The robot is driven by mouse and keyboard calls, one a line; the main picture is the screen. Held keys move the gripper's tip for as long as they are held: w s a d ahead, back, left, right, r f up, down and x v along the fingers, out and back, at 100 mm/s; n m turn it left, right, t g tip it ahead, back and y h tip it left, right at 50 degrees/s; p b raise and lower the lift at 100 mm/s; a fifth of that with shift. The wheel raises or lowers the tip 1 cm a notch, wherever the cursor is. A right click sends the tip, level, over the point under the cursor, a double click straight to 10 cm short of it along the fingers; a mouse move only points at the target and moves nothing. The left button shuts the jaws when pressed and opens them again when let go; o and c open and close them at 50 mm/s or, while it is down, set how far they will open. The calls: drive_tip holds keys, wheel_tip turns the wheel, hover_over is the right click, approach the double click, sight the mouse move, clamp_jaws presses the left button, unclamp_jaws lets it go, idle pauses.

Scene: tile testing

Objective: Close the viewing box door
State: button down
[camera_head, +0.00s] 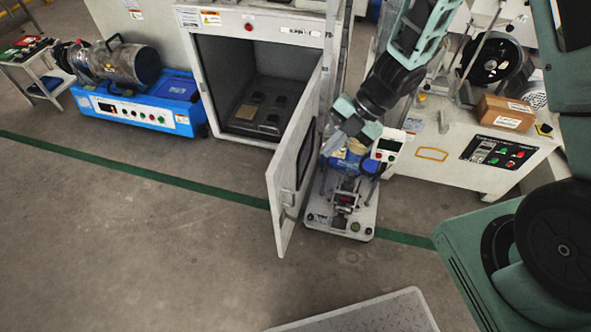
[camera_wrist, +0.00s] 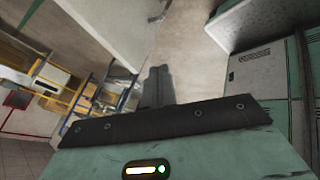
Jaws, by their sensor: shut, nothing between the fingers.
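The viewing box (camera_head: 258,22) is a grey-white cabinet at the upper middle of the head view. Its door (camera_head: 283,206) is hinged on the right side and stands wide open, swung out towards the camera. A dark window and a handle show on the door. My gripper (camera_head: 331,143) is on the right side of the door, close to its upper part; I cannot tell whether it touches. In the wrist view the fingers (camera_wrist: 157,85) are together and empty. A pale panel, possibly the door, shows at the top of that view.
A small machine on a white base (camera_head: 340,220) stands just right of the door, below my gripper. A blue test unit (camera_head: 140,108) is left of the box. A white bench with a wooden box (camera_head: 505,112) is to the right. Floor in front of the box is clear.

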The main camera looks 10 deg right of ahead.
drive_tip(key=b, duration=0.4)
approach(278, 184)
wheel_tip(278, 184, down, 4)
drive_tip(key=s, duration=0.3)
drive_tip(key=shift+w+a+r+p, duration=0.1)
drive_tip(key=shift+w+a+p, duration=0.25)
drive_tip(key=shift+w+a, duration=1.05)
